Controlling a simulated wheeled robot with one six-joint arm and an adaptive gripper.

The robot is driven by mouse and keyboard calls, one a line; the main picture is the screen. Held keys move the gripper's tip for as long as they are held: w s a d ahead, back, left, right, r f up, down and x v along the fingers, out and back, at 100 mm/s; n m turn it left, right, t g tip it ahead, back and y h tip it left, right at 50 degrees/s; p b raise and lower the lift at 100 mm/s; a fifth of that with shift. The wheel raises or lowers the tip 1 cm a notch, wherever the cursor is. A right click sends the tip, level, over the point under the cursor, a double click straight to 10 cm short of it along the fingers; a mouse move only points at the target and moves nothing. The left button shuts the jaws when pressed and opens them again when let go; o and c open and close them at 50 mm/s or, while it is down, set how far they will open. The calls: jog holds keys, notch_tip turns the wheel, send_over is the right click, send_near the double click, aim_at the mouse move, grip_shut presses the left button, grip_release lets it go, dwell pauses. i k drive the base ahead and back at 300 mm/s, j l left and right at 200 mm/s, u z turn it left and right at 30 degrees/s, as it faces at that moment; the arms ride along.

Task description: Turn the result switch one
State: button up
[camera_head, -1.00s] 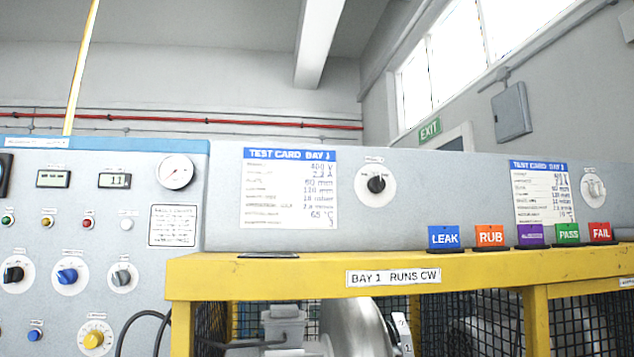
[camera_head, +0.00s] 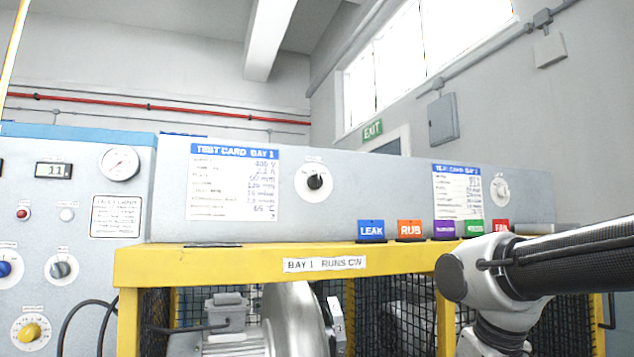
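A black rotary knob (camera_head: 315,181) sits on a round white plate on the grey back panel, right of the first test card; its small label above is too blurred to read. A second, pale rotary knob (camera_head: 500,190) sits on a round plate at the panel's right, beside the second test card. I cannot tell from the labels which one is the result switch. My arm reaches in from the right edge, in front of the yellow frame. My gripper is out of the picture.
A yellow frame (camera_head: 221,260) with black mesh encloses a blower (camera_head: 290,315). Upright cards stand on its top rail: LEAK (camera_head: 370,230), RUB (camera_head: 410,230), a purple one (camera_head: 444,230), PASS (camera_head: 474,228) and FAIL (camera_head: 501,226). A control panel (camera_head: 105,265) stands left.

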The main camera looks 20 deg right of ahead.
aim_at(314, 181)
jog(key=k+j+z, duration=0.15)
jog(key=j, duration=0.2)
jog(key=k+j+z, duration=0.2)
jog(key=j, duration=0.15)
jog(key=k+j+z, duration=0.15)
jog(key=j, duration=0.2)
